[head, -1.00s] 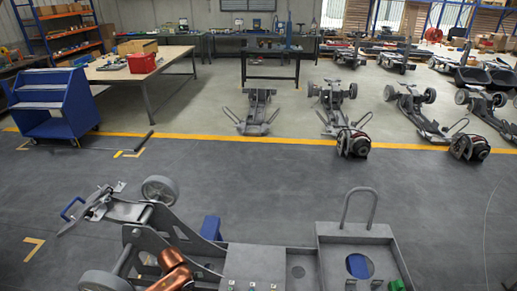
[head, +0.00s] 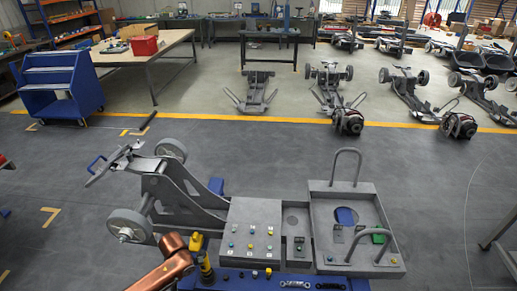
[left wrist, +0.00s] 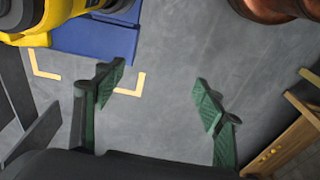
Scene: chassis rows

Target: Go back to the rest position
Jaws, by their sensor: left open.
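My left gripper (left wrist: 162,82) is open in the left wrist view. Its two green ribbed fingers stand wide apart, with bare grey floor between them and nothing held. In the head view a copper-coloured link of my arm enters at the bottom, left of centre; no gripper can be made out there. My right gripper is not in view. A grey wheeled chassis (head: 185,200) stands in front of me, with a button panel (head: 254,215) and a flat tray with two hoop handles (head: 384,200) at its right.
A blue surface (head: 225,284) with small parts and a yellow-and-black tool (head: 204,265) lies at the bottom, close to my arm. A blue cart (head: 62,85) and a wooden-topped table (head: 172,42) stand back left. Open floor lies beyond the chassis, before several other chassis.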

